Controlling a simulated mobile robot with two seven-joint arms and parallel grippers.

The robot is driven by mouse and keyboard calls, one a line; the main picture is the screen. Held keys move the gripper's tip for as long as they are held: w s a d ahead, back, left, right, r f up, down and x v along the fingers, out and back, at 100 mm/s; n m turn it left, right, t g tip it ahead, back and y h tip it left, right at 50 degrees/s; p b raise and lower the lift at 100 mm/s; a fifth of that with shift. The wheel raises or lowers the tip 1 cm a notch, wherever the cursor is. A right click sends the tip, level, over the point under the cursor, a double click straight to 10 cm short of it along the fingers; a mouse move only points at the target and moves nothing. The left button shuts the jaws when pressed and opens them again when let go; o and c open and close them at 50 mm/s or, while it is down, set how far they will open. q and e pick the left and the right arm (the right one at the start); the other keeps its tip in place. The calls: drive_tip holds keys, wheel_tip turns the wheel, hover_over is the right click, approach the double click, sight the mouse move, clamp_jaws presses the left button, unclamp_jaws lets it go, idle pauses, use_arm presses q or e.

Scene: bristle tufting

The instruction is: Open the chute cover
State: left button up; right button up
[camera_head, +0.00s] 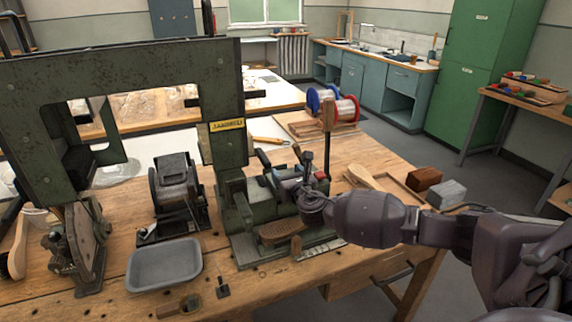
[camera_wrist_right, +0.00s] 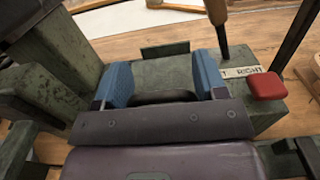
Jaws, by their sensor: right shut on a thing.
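The green tufting machine (camera_head: 240,215) stands on the wooden bench, with a dark chute-like part low at its front. My right gripper (camera_head: 285,178) reaches in from the right over the machine's working area, its fingertips partly hidden by my own wrist. In the right wrist view, its two blue finger pads (camera_wrist_right: 163,84) stand on either side of a dark rounded piece (camera_wrist_right: 165,97), held between them. This piece seems to be part of the chute cover; its full shape is hidden by the gripper body. My left gripper is not in view.
A red button (camera_wrist_right: 266,85) beside a "RIGHT" label and an upright wooden-handled lever (camera_wrist_right: 218,20) are close to the right gripper. A grey tray (camera_head: 165,265) lies at the bench front. Wire spools (camera_head: 335,105) and two blocks (camera_head: 424,179) lie farther back and right.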

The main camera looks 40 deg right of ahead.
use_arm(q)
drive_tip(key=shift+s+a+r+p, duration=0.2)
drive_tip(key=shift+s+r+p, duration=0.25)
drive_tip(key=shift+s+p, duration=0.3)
use_arm(e)
drive_tip(key=v, duration=0.4)
drive_tip(key=shift+s+d, duration=0.1)
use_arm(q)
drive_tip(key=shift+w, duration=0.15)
use_arm(e)
drive_tip(key=o, duration=1)
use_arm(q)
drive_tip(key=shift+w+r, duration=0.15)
use_arm(e)
drive_tip(key=shift+s, duration=0.1)
